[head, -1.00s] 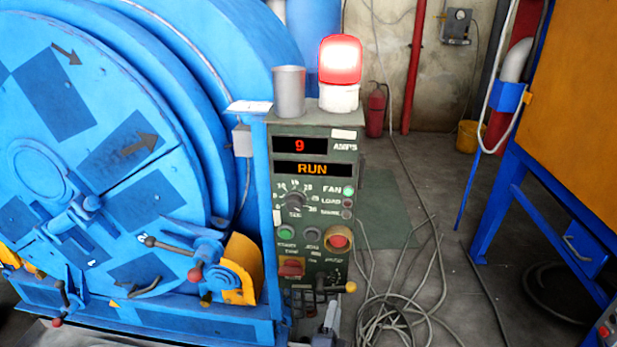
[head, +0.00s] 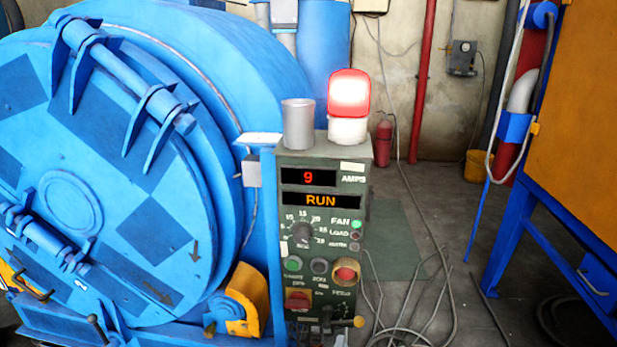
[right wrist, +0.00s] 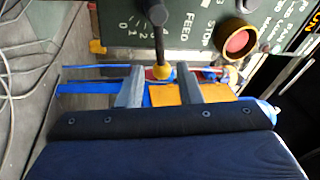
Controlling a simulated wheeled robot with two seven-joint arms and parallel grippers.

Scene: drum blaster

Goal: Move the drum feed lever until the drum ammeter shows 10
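The drum ammeter (head: 308,177) on the green control panel shows a red 9 beside the word AMPS. The drum feed lever is a dark rod with a yellow ball knob (head: 358,321) low on the panel. In the right wrist view the lever (right wrist: 158,30) hangs beside the FEED scale, with its yellow knob at the end. My right gripper (right wrist: 160,70) is open, with a finger on either side of the knob in the picture and gaps on both sides. Contact is not visible. My left gripper is not in view.
The large blue drum (head: 70,200) stands left of the panel. A RUN display (head: 320,201), a round dial (head: 303,233) and a red stop button (head: 345,271) are on the panel. A lit red beacon (head: 349,92) tops it. Loose cables (head: 415,310) lie right.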

